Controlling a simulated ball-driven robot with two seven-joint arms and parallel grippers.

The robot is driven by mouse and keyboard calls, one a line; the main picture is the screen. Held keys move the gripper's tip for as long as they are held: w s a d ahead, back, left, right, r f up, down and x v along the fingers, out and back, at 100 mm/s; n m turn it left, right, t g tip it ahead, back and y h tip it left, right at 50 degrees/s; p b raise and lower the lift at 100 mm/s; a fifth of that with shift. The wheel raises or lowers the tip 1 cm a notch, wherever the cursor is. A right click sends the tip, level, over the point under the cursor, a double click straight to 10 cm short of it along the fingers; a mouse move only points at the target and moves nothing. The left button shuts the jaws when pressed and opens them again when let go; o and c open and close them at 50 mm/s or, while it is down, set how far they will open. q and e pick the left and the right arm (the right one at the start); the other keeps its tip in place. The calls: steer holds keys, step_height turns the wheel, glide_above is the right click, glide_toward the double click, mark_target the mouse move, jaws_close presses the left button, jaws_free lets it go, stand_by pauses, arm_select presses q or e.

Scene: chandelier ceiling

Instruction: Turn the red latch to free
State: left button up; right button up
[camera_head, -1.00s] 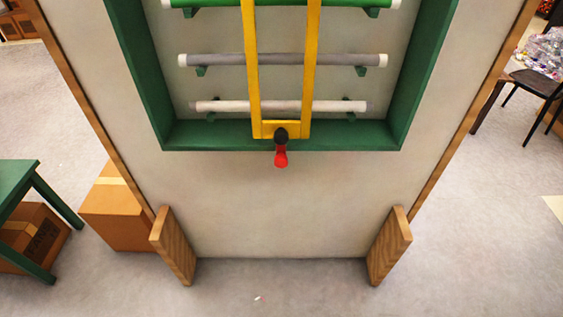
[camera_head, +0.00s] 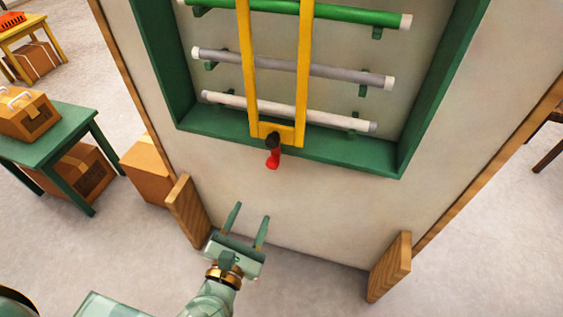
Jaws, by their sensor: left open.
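The red latch (camera_head: 273,158) hangs from a dark pivot (camera_head: 272,141) at the bottom of a yellow frame (camera_head: 303,85). Its red end points down, over the lower edge of the green box frame (camera_head: 340,157). My left gripper (camera_head: 247,218) is below and a little left of the latch, apart from it. Its two fingers are spread and point up toward the panel, with nothing between them. My right gripper is not in view.
A green bar (camera_head: 330,14), a grey bar (camera_head: 310,70) and a white bar (camera_head: 300,112) lie behind the yellow frame. Wooden feet (camera_head: 187,208) (camera_head: 390,266) stand at the panel's base. A green table (camera_head: 65,140) with cardboard boxes stands at the left.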

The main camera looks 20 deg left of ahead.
mark_target(272, 166)
arm_select(q)
steer(key=w, duration=1.6)
steer(key=shift+w+d, duration=0.15)
steer(key=shift+w, duration=0.05)
steer(key=c, duration=1)
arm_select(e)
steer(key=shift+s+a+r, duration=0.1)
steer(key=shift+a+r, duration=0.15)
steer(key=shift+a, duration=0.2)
